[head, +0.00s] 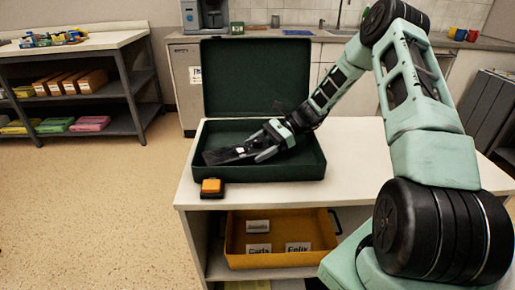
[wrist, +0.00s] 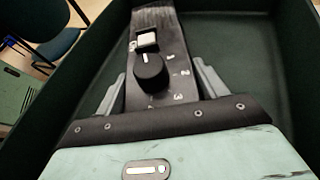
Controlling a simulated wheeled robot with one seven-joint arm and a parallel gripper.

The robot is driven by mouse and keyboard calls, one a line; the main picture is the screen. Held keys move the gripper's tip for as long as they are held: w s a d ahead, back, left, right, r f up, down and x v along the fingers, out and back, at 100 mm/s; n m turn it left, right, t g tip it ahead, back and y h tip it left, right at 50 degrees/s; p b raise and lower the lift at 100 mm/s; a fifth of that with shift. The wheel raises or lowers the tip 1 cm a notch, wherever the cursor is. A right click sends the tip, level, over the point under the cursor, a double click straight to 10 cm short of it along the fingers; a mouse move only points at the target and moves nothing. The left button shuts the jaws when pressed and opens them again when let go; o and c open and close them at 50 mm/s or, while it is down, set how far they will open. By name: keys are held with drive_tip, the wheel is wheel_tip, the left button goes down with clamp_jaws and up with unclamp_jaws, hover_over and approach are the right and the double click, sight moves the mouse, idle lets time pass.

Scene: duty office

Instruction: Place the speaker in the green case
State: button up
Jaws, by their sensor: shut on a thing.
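The green case (head: 300,167) lies open on the white-topped table, its lid (head: 257,78) standing up at the back. My gripper (head: 259,146) reaches down into the case from the right. It is shut on a dark speaker (head: 222,155), which has a knob, a pale button and numbers on its face. The speaker also shows between the fingers in the wrist view (wrist: 158,48). It is inside the outline of the case, at the left part. I cannot tell whether it touches the case floor. The case's inner floor (wrist: 238,60) shows bare to the right in the wrist view.
An orange button box (head: 212,187) sits at the table's (head: 345,150) front edge, by the case's front left corner. A yellow tray (head: 280,262) with name labels is on the shelf below. The table top right of the case is clear.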

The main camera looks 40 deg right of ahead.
drive_tip(key=o, duration=1.4)
drive_tip(key=shift+f, duration=0.1)
drive_tip(key=shift+d+r, duration=0.15)
drive_tip(key=shift+r, duration=0.05)
drive_tip(key=v, duration=0.7)
drive_tip(key=shift+d, duration=0.1)
drive_tip(key=shift+r, duration=0.1)
